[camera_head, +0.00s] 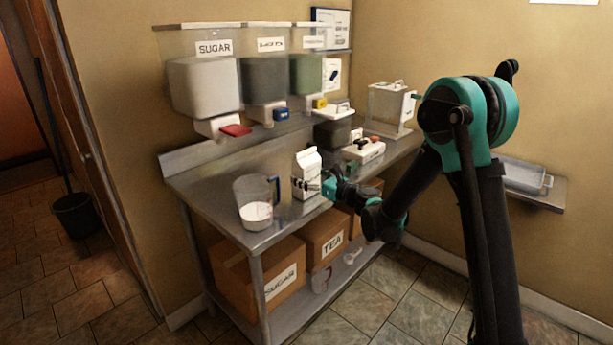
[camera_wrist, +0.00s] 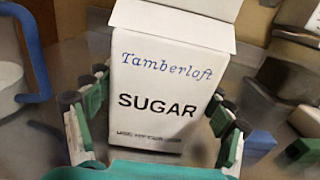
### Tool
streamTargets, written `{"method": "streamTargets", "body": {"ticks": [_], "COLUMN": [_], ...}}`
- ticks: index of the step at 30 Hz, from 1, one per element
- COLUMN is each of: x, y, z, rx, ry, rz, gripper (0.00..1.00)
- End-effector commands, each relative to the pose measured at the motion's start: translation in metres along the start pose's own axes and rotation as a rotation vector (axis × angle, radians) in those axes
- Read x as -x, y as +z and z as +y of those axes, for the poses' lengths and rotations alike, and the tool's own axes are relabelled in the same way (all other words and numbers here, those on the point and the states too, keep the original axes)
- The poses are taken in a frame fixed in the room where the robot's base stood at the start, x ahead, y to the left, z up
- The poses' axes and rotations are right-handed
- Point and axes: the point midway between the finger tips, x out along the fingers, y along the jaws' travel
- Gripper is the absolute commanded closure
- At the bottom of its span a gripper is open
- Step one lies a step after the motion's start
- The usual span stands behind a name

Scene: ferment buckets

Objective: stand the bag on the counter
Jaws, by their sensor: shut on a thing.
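The bag is a white carton-like pack (camera_head: 307,170) with a folded top. In the wrist view the bag (camera_wrist: 165,85) reads "Tamberloft SUGAR". It is upright at the front part of the steel counter (camera_head: 215,195). My gripper (camera_head: 314,187) is shut on the bag, with its fingers on both sides of the lower part; the gripper fingers also show in the wrist view (camera_wrist: 158,118). I cannot tell whether the bag's base touches the counter.
A clear jug (camera_head: 256,205) with a blue handle and white contents stands left of the bag. A white device (camera_head: 363,150) and a clear container (camera_head: 390,108) are behind to the right. Wall dispensers (camera_head: 205,85) hang above. Boxes (camera_head: 326,234) sit on the lower shelf.

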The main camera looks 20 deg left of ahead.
Motion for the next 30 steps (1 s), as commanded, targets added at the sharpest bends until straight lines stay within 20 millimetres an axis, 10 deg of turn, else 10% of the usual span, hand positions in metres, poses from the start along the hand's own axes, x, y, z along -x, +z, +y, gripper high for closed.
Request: {"method": "streamTargets", "body": {"ticks": [5,6,10,23,30], "x": [0.0,0.0,0.0,0.0,0.037], "y": [-0.002,-0.003,-0.002,0.001,0.001], "z": [0.0,0.0,0.0,0.0,-0.001], "rx": [0.0,0.0,0.0,0.0,0.0], "ry": [0.0,0.0,0.0,0.0,-0.003], "rz": [0.0,0.0,0.0,0.0,0.0], "gripper": [0.68,0.18,0.02,0.0,0.0]}}
